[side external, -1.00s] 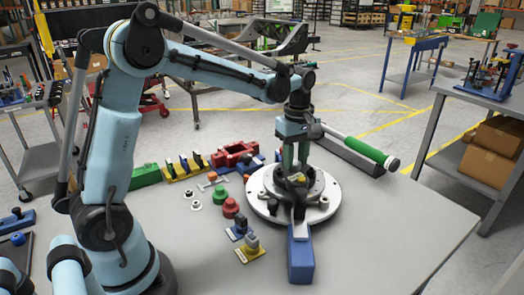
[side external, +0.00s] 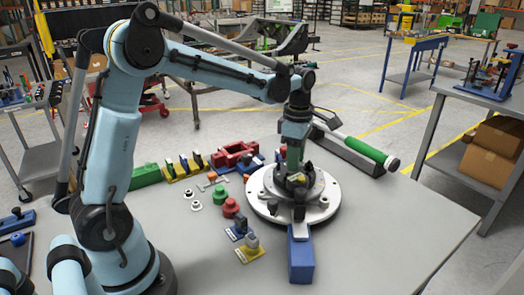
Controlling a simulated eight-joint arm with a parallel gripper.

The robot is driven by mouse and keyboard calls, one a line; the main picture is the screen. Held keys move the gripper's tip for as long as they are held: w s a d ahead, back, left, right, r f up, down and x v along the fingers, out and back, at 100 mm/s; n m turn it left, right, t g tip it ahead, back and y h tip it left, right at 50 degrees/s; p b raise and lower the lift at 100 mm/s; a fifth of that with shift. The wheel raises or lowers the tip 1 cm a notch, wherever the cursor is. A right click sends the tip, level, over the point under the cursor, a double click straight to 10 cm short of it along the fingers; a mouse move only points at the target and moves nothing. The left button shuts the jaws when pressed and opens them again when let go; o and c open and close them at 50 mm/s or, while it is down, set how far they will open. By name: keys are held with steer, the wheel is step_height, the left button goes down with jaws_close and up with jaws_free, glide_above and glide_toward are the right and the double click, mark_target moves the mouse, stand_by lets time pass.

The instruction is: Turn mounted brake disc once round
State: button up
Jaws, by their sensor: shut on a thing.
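The brake disc (side external: 262,207) is a round silver plate lying flat on the table, with a dark raised hub assembly (side external: 316,198) on it. A blue block (side external: 300,258) stands at its near edge. My gripper (side external: 294,178) points straight down over the middle of the disc and is shut on a part of the hub assembly. The fingertips and the exact part between them are small and partly hidden by the dark hub pieces.
A green-handled tool (side external: 365,150) lies behind right. The table's right front is clear.

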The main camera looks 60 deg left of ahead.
steer(key=n, duration=0.6)
steer(key=o, duration=0.7)
